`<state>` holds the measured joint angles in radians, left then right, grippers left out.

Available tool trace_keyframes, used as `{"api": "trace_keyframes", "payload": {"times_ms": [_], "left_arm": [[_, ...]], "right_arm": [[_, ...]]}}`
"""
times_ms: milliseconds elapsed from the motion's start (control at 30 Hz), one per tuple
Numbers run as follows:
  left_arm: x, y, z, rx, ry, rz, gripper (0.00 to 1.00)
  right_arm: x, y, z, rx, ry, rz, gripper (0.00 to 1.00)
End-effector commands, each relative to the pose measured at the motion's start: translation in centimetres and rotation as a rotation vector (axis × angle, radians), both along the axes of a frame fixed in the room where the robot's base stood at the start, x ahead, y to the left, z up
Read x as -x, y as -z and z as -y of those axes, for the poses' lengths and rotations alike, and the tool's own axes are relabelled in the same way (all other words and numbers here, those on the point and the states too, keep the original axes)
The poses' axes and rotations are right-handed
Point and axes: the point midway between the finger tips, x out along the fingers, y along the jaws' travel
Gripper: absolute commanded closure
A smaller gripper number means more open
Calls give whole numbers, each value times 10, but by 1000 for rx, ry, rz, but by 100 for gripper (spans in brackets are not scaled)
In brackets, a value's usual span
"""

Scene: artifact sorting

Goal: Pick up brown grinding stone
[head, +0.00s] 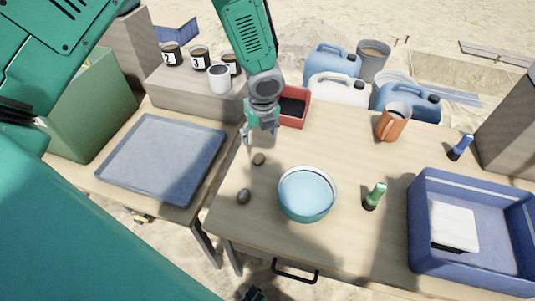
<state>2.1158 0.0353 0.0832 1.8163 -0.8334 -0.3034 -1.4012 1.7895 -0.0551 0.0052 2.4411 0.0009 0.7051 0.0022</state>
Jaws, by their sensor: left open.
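Two small rounded stones lie on the wooden table (345,150). The browner one, which looks like the brown grinding stone (259,159), is left of and behind the blue bowl. A darker, greyer stone (243,196) lies nearer the table's left front edge. My left gripper (261,133) reaches down from the top, open and empty. It is just behind the brown stone in the picture, apart from it, with its fingers pointing down.
A light blue bowl (307,195) stands close by on the right. A red tray (294,105) is just behind the gripper. A blue-grey tray (160,160) lies on the left table.

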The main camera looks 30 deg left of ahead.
Motion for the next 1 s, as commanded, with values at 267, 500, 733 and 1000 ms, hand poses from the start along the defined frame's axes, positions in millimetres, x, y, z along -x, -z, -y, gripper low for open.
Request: {"api": "trace_keyframes", "payload": {"times_ms": [267, 500, 733, 1000], "left_arm": [[-4, 60, -14, 11, -4, -4, 41], [-6, 80, -19, 16, -5, -2, 41], [-15, 109, -13, 11, -5, -2, 41], [-16, 127, -16, 11, -5, -1, 41]], "right_arm": [[0, 7, 1, 1, 1, 0, 60], [0, 8, 0, 0, 0, 0, 60], [0, 10, 0, 0, 0, 0, 60], [0, 11, 1, 1, 1, 0, 60]]}}
